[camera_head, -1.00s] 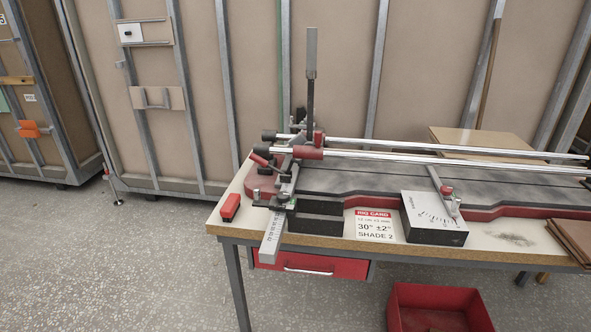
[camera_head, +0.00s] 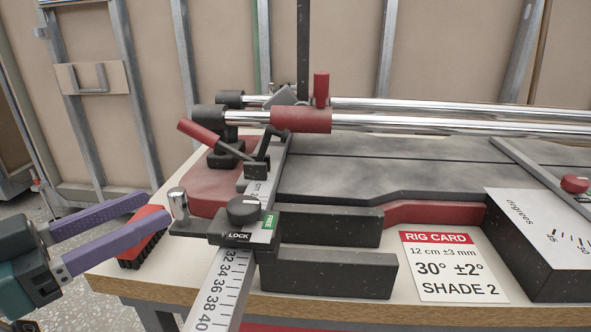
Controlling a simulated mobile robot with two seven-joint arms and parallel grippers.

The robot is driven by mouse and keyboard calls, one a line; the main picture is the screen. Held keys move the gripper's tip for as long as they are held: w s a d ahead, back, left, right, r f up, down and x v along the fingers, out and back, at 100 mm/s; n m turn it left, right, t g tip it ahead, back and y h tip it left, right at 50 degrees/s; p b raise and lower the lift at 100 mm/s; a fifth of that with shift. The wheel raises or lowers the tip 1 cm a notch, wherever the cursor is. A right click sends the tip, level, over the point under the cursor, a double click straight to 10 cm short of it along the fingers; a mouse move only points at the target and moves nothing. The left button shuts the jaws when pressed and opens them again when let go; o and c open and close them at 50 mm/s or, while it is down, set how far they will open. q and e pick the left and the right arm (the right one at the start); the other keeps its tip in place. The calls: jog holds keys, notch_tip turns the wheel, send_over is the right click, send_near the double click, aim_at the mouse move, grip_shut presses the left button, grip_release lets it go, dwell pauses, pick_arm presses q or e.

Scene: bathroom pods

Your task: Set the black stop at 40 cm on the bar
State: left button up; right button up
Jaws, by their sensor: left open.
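The black stop (camera_head: 222,240) sits on the silver scale bar (camera_head: 215,295), which sticks out toward me over the bench's front edge. On the stop are a round black knob (camera_head: 243,209), a LOCK mark and a green label. The scale reads 32 to 40 on the near side of the stop, with 32 close to its near edge and 40 near the picture's bottom. Which mark the knob points at is unclear. My left gripper (camera_head: 157,211) has purple fingers, is open and empty, and is left of the stop, apart from it. My right gripper is out of view.
A red brush (camera_head: 147,236) lies behind my left fingers. A metal post (camera_head: 178,203) rises left of the stop. Black blocks (camera_head: 325,272) stand at its right. The rig card (camera_head: 453,267) reads 12 cm, 30°, SHADE 2. A red lever (camera_head: 202,136) and chrome rails (camera_head: 450,118) stand behind.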

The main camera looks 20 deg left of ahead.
aim_at(223, 221)
pick_arm(q)
jog(key=x, duration=0.8)
jog(key=shift+w+d, duration=0.1)
grip_shut()
dwell(1.2)
